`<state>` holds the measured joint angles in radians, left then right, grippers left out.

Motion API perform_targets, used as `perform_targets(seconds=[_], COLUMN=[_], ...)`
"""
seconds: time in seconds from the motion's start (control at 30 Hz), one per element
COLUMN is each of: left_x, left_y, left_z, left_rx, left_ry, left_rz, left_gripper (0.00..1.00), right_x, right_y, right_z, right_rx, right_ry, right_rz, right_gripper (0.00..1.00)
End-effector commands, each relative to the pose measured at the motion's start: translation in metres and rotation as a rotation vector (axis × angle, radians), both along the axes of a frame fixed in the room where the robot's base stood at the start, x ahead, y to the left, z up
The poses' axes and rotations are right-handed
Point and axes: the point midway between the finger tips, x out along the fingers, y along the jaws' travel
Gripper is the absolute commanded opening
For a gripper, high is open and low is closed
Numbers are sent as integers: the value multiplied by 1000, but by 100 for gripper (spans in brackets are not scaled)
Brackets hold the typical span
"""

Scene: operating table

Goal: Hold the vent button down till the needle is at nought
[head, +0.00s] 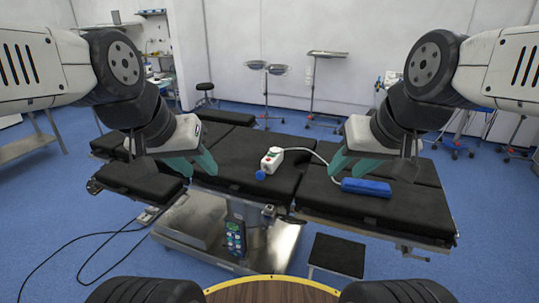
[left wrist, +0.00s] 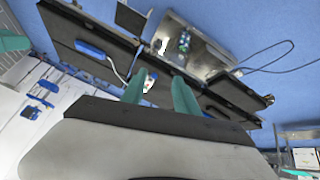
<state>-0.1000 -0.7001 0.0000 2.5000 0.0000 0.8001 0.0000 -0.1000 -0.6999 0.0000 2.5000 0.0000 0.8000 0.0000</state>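A white hand-held device (head: 273,158) with a blue round end (head: 261,175) and a small red spot on top lies on the black operating table. A pale hose (head: 308,151) runs from it to a blue cuff (head: 366,187) on the right. No needle can be read at this size. My left gripper (head: 196,170) is open and empty, above the table left of the device. The left wrist view shows its spread fingers (left wrist: 160,92), the device (left wrist: 149,83) beyond them and the cuff (left wrist: 90,48). My right gripper (head: 350,172) is open and empty, between device and cuff, near the hose.
The operating table (head: 236,155) has black pads on a metal base (head: 205,225). A dark stool (head: 338,254) stands at the front. Steel stands (head: 266,69) are at the back wall. The pad around the device looks clear.

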Motion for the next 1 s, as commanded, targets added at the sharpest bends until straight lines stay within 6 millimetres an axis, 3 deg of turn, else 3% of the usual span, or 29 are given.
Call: perform_targets(seconds=[0.47, 0.5, 0.7, 1.0], left_x=[0, 0, 0, 0], left_y=[0, 0, 0, 0], left_z=[0, 0, 0, 0], left_rx=[0, 0, 0, 0], left_ry=[0, 0, 0, 0], left_rz=[0, 0, 0, 0], left_gripper=[36, 34, 0, 0], right_x=[0, 0, 0, 0], right_y=[0, 0, 0, 0], right_z=[0, 0, 0, 0], right_rx=[0, 0, 0, 0], right_ry=[0, 0, 0, 0], right_rz=[0, 0, 0, 0], right_gripper=[36, 36, 36, 36])
